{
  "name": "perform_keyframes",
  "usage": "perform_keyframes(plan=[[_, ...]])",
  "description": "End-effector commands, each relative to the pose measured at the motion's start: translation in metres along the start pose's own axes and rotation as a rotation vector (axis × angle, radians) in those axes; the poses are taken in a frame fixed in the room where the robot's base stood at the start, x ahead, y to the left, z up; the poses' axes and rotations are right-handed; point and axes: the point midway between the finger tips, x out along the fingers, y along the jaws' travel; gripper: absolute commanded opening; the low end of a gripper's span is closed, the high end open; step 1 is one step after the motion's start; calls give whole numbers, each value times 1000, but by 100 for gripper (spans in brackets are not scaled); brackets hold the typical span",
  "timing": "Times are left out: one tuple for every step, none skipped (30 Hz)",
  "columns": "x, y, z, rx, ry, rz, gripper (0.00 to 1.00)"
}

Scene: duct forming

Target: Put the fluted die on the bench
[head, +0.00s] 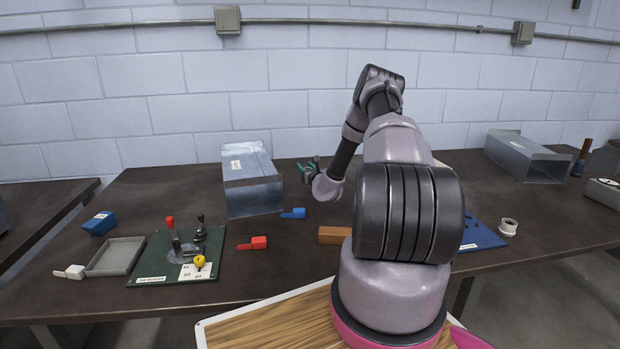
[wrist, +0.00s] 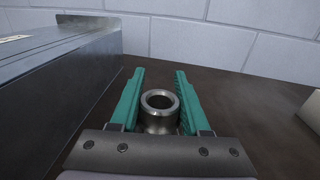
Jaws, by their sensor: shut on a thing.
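The fluted die (wrist: 158,120) is a short steel cylinder with a round hole in its top, upright between the teal fingers of my gripper (wrist: 159,76) in the wrist view. My gripper is shut on it. In the head view my gripper (head: 309,164) is over the back middle of the dark bench (head: 130,205), right of a sheet-metal duct, and the die cannot be made out there. I cannot tell whether the die's base touches the bench.
The metal duct (head: 252,190) stands close left of my gripper, also in the wrist view (wrist: 60,85). A blue-handled tool (head: 293,213), red-handled tool (head: 253,243) and brown block (head: 333,235) lie nearer the front. Another duct (head: 525,160) stands right. Bare bench lies behind the die.

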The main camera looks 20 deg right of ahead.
Motion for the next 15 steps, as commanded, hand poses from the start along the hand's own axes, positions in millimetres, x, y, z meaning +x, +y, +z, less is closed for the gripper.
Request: perform_keyframes(plan=[[1,0,-2,1,-2,-1,0],[0,0,-4,1,-2,-1,0],[0,0,-8,1,-2,-1,0],[0,0,-11,1,-1,-1,0],[0,0,-14,1,-1,-1,0],[0,0,-20,1,-1,-1,0],[0,0,-25,1,-1,0,0],[0,0,-30,1,-1,0,0],[0,0,-36,1,0,0,0],[0,0,-39,0,-1,-1,0],[1,0,-41,0,-2,-1,0],[1,0,-43,-1,-2,0,0],[1,0,-44,-1,-2,0,0],[1,0,-43,-1,-3,0,0],[1,0,-43,-1,-3,0,0]])
